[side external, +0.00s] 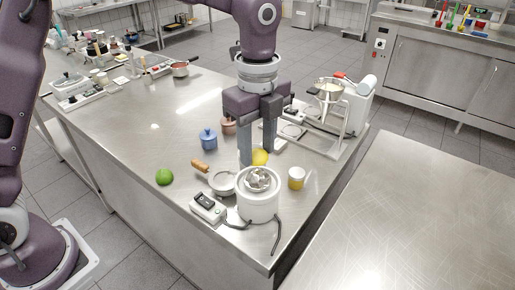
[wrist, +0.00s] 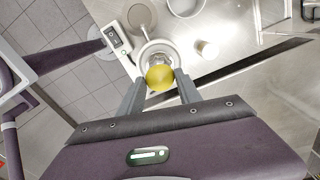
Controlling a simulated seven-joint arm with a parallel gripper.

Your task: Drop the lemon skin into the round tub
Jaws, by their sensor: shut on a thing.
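The yellow lemon skin (side external: 260,157) is between the fingers of my gripper (side external: 257,159), which is shut on it. In the wrist view the lemon skin (wrist: 160,79) shows as a rounded yellow piece at the fingertips (wrist: 160,86). It is just behind a white round appliance (side external: 258,206) with a ribbed metal top, and overlaps that appliance (wrist: 147,50) in the wrist view. A small white round tub with a yellow band (side external: 296,180) stands to the right of the appliance; it also shows in the wrist view (wrist: 208,49). I cannot tell what is inside it.
A strainer with a wooden handle (side external: 222,182) and a control box (side external: 208,207) are left of the appliance; its dark cord trails in front. A lime (side external: 165,177), blue pot (side external: 208,139) and metal stand (side external: 328,110) are nearby.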

